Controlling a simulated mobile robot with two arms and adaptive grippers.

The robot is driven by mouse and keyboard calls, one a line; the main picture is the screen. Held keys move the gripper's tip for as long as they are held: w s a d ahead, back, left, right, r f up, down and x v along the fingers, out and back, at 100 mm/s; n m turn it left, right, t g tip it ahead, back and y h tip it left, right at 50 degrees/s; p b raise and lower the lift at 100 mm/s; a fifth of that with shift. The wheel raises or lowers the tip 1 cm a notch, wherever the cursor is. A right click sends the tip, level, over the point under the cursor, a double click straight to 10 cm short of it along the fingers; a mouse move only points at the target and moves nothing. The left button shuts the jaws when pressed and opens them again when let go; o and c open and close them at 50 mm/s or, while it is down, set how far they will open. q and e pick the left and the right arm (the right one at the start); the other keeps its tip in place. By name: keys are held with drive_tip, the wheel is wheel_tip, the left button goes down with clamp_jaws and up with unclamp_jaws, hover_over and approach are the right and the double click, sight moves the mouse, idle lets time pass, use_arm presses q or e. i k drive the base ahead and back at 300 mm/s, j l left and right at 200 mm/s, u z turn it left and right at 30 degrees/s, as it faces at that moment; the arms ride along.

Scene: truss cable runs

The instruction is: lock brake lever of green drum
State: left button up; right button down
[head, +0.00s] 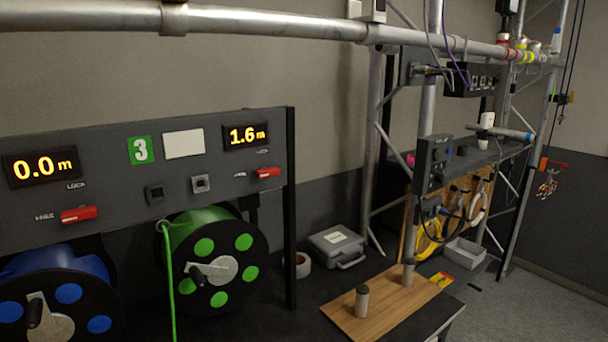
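The green drum (205,262) with black flanges and green discs hangs below the grey panel (110,190). Its red brake lever (267,172) is on the panel at upper right of the drum. The lever lies about level, in line with the FREE label (240,175) at its left; the LOCK label (263,151) is above it. The display (246,135) above reads 1.6 m. A green cable (169,285) runs down from a small ring (161,225) in front of the drum. Neither of my grippers is in view.
A blue drum (60,295) sits at left, with its own red lever (78,214) and a 0.0 m display (40,167). A black post (291,210) stands right of the panel. A grey case (338,247) and wooden board (385,305) lie farther right.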

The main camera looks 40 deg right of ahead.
sight(265, 172)
drive_tip(key=z, duration=1.1)
drive_tip(key=i+l+z, duration=0.15)
drive_tip(key=l+z, duration=0.2)
drive_tip(key=i+l+z, duration=0.35)
drive_tip(key=k+l, duration=0.1)
